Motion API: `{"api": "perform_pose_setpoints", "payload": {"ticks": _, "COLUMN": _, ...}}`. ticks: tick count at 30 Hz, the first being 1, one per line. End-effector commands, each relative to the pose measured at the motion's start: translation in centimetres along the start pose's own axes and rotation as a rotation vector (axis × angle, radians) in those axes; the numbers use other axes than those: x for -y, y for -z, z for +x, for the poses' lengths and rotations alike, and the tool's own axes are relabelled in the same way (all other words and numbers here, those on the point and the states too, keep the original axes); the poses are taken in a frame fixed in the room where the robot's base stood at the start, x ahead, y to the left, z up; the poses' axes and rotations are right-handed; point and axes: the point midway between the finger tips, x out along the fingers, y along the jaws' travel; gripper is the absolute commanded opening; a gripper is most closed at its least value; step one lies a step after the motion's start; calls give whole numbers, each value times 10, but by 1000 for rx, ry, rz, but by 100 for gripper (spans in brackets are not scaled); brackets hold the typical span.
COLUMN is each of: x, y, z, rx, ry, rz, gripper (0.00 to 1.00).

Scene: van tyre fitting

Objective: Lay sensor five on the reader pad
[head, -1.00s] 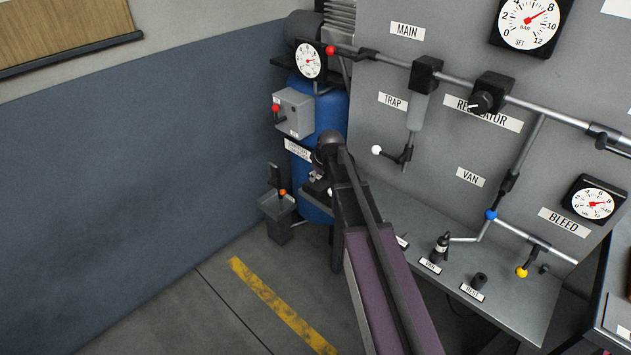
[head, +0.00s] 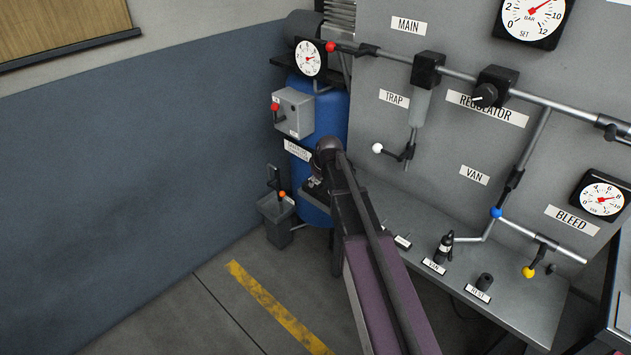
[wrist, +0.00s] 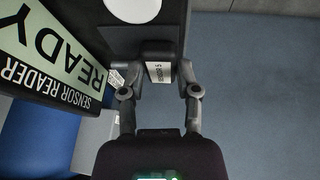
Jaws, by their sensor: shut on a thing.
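Sensor five (wrist: 158,71), a small dark block with a white "SENSOR 5" label, sits between the fingers of my gripper (wrist: 159,88) in the wrist view. The gripper is shut on it. The sensor reader (wrist: 45,60) is at the upper left, its pale green screen reading "READY". The reader pad, a round white disc (wrist: 132,8) on a dark surface, is at the top edge, partly cut off, beyond the sensor in the picture. I cannot tell whether the sensor touches that dark surface. In the head view my arm hides the gripper and the sensor.
A blue tank (head: 338,125) with a grey switch box (head: 294,112) stands near my arm's end. A grey bin (head: 276,220) is on the floor to its left. The grey panel with pipes and valves (head: 455,150) rises at the right, above a shelf (head: 530,300).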

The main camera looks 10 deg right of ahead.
Motion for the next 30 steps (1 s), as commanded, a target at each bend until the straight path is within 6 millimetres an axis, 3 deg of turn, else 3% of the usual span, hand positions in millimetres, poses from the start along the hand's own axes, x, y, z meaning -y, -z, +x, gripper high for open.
{"api": "perform_pose_setpoints", "payload": {"ticks": 3, "x": 0, "y": -1, "z": 3, "rx": 0, "ry": 0, "rz": 0, "gripper": 0}}
{"api": "perform_pose_setpoints", "payload": {"ticks": 4, "x": 0, "y": -1, "z": 2, "rx": 0, "ry": 0, "rz": 0, "gripper": 51}}
{"api": "perform_pose_setpoints", "payload": {"ticks": 6, "x": 0, "y": -1, "z": 2, "rx": 0, "ry": 0, "rz": 0, "gripper": 71}}
{"api": "perform_pose_setpoints", "payload": {"ticks": 7, "x": 0, "y": -1, "z": 2, "rx": 0, "ry": 0, "rz": 0, "gripper": 77}}
{"api": "perform_pose_setpoints", "payload": {"ticks": 22, "x": 0, "y": 0, "z": 0, "rx": 0, "ry": 0, "rz": 0, "gripper": 77}}
{"api": "perform_pose_setpoints", "payload": {"ticks": 30, "x": 0, "y": 0, "z": -14, "rx": 0, "ry": 0, "rz": 0, "gripper": 77}}
